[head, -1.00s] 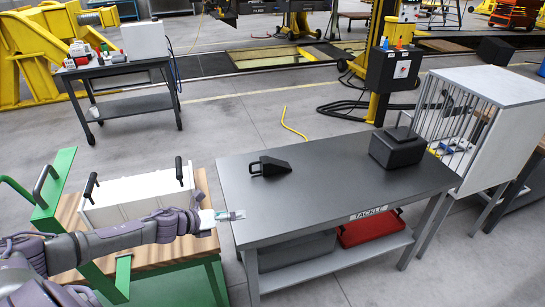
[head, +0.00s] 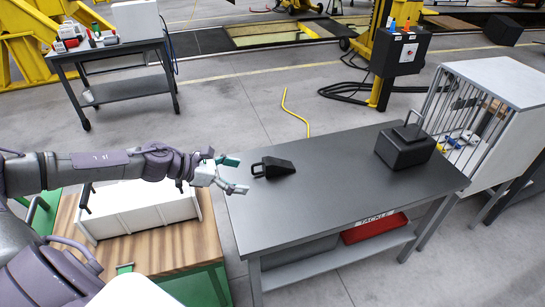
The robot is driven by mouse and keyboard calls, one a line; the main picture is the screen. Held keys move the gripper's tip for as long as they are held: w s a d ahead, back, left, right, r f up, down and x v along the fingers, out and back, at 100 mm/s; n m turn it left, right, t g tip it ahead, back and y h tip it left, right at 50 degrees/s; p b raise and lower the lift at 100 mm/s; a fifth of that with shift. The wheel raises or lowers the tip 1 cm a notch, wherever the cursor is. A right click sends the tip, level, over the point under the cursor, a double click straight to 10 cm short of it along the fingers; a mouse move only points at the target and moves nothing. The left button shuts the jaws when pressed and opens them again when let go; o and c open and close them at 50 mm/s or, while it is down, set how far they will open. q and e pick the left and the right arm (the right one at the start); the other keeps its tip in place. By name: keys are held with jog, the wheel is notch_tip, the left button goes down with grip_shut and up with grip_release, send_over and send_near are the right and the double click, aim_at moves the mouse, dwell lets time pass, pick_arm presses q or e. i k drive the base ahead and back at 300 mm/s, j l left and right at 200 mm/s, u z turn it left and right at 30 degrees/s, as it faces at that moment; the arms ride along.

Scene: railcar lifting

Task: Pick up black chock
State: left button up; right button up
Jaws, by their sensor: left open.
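The black chock (head: 279,168) is a wedge with a loop handle on its left end. It lies on the far left part of the grey table (head: 310,215) marked TACKLE. My left gripper (head: 236,174) is at the table's left edge, just left of the chock's handle. Its fingers are apart and nothing is between them. I cannot tell its exact height above the table top. My right gripper is not in view.
A black block with a handle (head: 405,147) stands on the table's right part. A white box (head: 140,212) sits on the wooden bench at left. A barred cabinet (head: 490,120) stands at right. The table's middle is clear.

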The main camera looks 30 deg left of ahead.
aim_at(271, 166)
jog(key=i+j, duration=0.9)
jog(key=j, duration=0.1)
